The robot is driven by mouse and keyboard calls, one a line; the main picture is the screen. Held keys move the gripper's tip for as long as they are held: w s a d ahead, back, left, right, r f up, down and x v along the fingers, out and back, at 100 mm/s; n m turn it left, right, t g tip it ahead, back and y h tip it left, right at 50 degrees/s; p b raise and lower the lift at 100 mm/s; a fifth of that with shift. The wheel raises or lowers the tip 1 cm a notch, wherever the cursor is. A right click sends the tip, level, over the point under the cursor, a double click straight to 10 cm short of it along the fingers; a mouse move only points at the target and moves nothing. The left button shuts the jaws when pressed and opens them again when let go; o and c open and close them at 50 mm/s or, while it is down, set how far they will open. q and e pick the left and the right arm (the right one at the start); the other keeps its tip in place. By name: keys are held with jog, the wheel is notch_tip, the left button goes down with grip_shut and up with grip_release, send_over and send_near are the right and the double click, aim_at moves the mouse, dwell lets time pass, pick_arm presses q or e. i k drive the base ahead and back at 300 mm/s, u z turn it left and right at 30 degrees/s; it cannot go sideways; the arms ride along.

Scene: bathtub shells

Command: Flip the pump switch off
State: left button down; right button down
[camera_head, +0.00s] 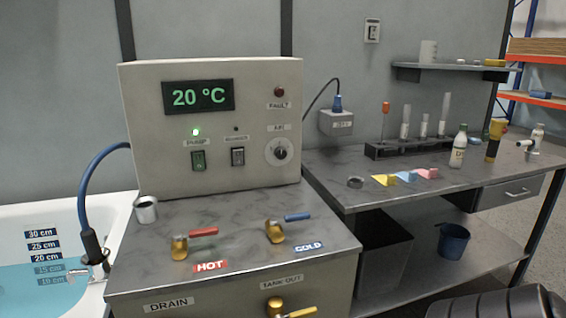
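The pump switch (198,161) is a dark green rocker on the front of the beige control box (225,85), under a label reading PUMP. A small green lamp (196,132) above it is lit. A second, black rocker switch (238,156) sits to its right, with an unlit lamp above. Neither of my grippers shows in this view, and nothing covers the pump switch.
The box stands on a counter (235,213) with a red-handled hot valve (180,246), a blue-handled cold valve (275,231) and a metal cup (145,210). A water-filled tub (50,215) is at left. A workbench (345,193) with bottles stands at right.

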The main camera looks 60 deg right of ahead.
aim_at(198, 158)
jog(key=z, duration=1.8)
